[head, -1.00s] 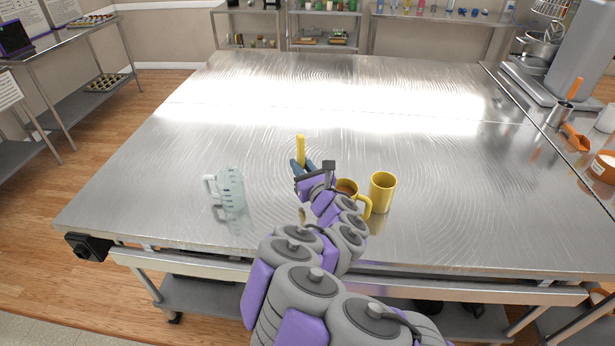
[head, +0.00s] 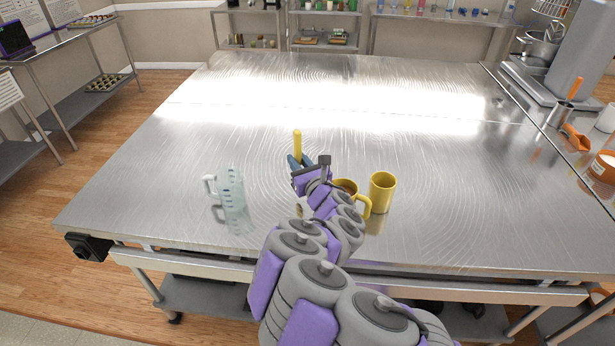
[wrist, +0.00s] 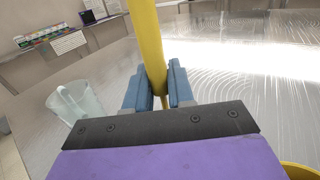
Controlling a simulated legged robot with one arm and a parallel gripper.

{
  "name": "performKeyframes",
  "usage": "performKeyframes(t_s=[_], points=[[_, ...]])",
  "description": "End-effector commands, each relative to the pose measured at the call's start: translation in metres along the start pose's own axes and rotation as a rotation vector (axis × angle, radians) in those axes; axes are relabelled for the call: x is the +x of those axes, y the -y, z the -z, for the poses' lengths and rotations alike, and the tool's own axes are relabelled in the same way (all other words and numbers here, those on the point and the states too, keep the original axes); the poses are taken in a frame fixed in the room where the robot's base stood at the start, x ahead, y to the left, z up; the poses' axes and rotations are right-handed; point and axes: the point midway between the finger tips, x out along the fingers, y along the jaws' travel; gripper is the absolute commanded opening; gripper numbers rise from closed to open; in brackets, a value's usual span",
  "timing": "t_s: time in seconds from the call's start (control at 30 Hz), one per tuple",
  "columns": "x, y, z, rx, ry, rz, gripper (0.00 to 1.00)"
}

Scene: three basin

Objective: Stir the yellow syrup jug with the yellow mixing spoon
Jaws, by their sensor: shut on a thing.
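My gripper (head: 301,162) is shut on the yellow mixing spoon (head: 297,144) and holds it upright above the table. In the wrist view the spoon's yellow handle (wrist: 147,42) rises between the two blue fingers (wrist: 158,88). A small tan shape (head: 299,210) below the gripper may be the spoon's lower end; I cannot tell. A yellow jug with a handle (head: 365,207) and brown contents stands right of my gripper, partly hidden by my arm. I take it as the syrup jug. The spoon is apart from it, to its left.
A taller yellow cup (head: 383,192) stands just right of the jug. A clear jug (head: 231,190) stands left of my gripper; it also shows in the wrist view (wrist: 76,103). The metal table (head: 200,130) is clear behind. Orange-handled items and a machine are at the far right.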

Motion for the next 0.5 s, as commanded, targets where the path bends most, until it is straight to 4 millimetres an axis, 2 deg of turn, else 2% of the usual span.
performKeyframes(t_s=[0.07,0.23,0.5], points=[[-0.004,-0.007,0.000,-0.001,0.000,-0.002,0.00],[-0.017,-0.002,0.000,-0.001,-0.003,0.004,0.00],[-0.021,0.000,-0.001,0.001,0.000,0.001,0.00]])
